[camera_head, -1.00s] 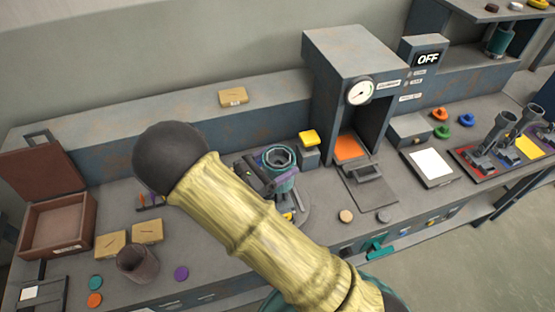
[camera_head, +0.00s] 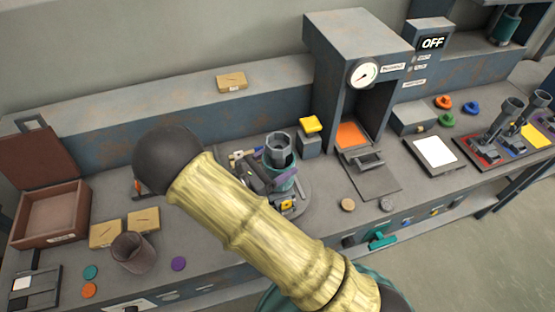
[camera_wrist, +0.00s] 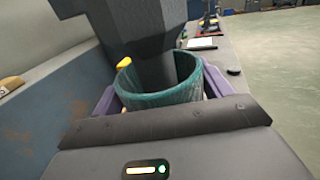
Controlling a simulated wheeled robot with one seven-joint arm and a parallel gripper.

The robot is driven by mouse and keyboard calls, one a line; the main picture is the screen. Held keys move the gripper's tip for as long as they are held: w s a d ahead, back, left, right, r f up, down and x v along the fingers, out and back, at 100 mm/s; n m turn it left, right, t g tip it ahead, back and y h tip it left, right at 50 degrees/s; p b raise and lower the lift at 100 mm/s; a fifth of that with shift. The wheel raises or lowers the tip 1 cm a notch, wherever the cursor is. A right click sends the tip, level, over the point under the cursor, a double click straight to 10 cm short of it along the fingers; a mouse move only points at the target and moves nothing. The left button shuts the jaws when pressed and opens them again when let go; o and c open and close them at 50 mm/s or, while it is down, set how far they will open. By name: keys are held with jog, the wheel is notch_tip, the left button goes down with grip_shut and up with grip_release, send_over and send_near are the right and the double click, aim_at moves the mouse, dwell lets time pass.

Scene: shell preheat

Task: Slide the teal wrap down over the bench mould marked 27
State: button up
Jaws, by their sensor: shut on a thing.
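The teal wrap (camera_head: 291,183) is an open ring around the dark grey bench mould (camera_head: 279,147), whose flared top stands clear above it. In the wrist view the wrap (camera_wrist: 157,100) encircles the narrower shaft of the mould (camera_wrist: 155,62), with a gap at its near side. My gripper (camera_head: 268,181) is shut on the wrap; its purple fingers (camera_wrist: 160,97) hold it from both sides. My arm hides part of the mould's surroundings in the head view. The marking 27 cannot be read.
A brown open box (camera_head: 50,215) and a dark cup (camera_head: 131,252) are at left. More moulds stand at far right.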

jog(key=shift+f+b, duration=0.85)
jog(key=shift+f, duration=0.85)
jog(key=shift+s+a, duration=0.1)
jog(key=o, duration=1)
jog(key=b+v, duration=0.3)
jog(key=v, duration=1.4)
jog(key=shift+s+a, duration=0.2)
jog(key=shift+w, duration=0.1)
